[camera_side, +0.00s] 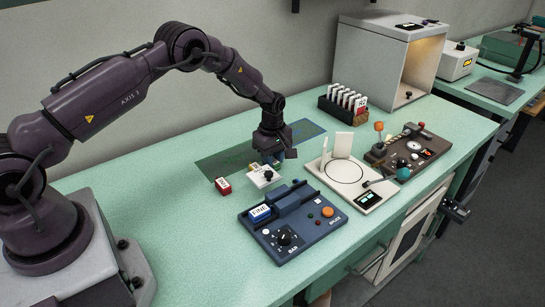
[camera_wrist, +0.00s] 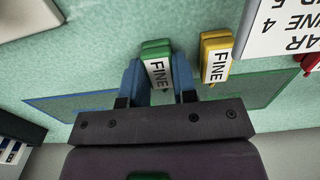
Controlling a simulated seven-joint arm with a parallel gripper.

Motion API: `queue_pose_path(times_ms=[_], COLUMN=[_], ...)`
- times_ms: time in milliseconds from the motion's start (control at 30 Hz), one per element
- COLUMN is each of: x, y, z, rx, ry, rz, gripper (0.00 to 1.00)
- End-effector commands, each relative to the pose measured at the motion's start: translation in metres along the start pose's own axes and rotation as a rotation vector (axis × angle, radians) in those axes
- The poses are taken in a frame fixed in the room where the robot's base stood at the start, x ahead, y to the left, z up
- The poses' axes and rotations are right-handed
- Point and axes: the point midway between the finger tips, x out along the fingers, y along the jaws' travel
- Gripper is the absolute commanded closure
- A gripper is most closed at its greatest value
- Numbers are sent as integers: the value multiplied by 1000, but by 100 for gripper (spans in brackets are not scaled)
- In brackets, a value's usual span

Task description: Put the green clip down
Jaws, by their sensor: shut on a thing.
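My gripper (camera_wrist: 157,80) is shut on the green clip (camera_wrist: 155,48), which has a white FINE label and sits between the two blue fingers. I cannot tell whether the clip touches the surface below. A yellow clip (camera_wrist: 216,43), also labelled FINE, lies just right of it in the wrist view, a small gap apart. In the side view my gripper (camera_side: 272,160) points down over the bench beside the mats, and the green clip is mostly hidden there.
A green-edged mat (camera_side: 218,167) and a blue-edged mat (camera_side: 306,131) lie around my gripper. A card rack (camera_side: 343,104) stands behind right.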

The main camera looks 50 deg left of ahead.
Motion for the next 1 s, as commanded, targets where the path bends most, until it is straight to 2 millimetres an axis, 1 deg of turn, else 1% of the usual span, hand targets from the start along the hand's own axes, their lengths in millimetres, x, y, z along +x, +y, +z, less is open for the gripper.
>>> queue_pose_path(times_ms=[33,67,100,133,467,500,567,667,900,1000], x=[1,0,0,0,0,-3,-11,-30,-86,-104], y=[0,0,0,0,0,0,1,1,0,0], z=[0,0,0,0,0,0,0,0,2,3], rx=[0,0,0,0,0,0,0,1,0,2], ry=[0,0,0,0,-1,-1,0,2,1,1], rz=[0,1,0,0,0,2,2,4,4,3], gripper=[69,62,53,48,48,48,48,48,48,48])
